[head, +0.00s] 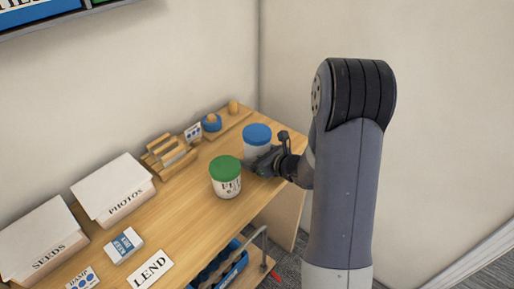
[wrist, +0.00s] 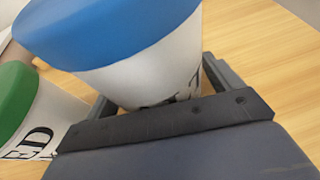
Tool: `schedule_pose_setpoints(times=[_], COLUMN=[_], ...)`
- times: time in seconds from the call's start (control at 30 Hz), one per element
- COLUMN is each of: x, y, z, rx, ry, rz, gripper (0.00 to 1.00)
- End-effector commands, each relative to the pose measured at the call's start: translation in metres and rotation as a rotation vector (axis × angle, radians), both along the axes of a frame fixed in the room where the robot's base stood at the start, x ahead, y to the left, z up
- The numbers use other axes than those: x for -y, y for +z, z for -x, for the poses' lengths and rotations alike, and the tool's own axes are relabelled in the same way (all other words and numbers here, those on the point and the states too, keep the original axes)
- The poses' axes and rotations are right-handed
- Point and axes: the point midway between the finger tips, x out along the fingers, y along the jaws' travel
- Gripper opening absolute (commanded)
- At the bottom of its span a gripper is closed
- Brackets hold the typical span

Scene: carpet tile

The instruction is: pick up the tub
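Two tubs stand on the wooden table in the head view. The blue-lidded tub (head: 257,146) is white, upright and partly hidden by my gripper (head: 264,163). In the wrist view this blue-lidded tub (wrist: 140,72) fills the upper middle, between the fingers of my gripper (wrist: 160,90). A strip of wood shows between the tub and the right finger, so the fingers look open around it. The green-lidded tub (head: 227,184) has dark lettering and stands just left of my gripper. It also shows at the left edge of the wrist view (wrist: 25,125).
The wooden table (head: 185,215) holds a slatted wooden rack (head: 168,155), a board with a blue item (head: 212,122), a PHOTOS box (head: 112,190), a SEEDS box (head: 45,240), a small blue-and-white box (head: 124,246) and a LEND card (head: 150,270). Walls close off the back and right.

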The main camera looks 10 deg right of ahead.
Motion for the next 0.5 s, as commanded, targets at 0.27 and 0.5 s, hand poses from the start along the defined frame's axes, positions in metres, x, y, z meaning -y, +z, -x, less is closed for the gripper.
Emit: schedule_pose_setpoints(times=[0.27, 0.5], x=[0.0001, 0.0001], y=[0.0002, 0.0002], z=[0.0001, 0.0001], rx=[0.0, 0.0], ry=[0.0, 0.0], rz=[0.0, 0.0], gripper=[0.63, 0.44])
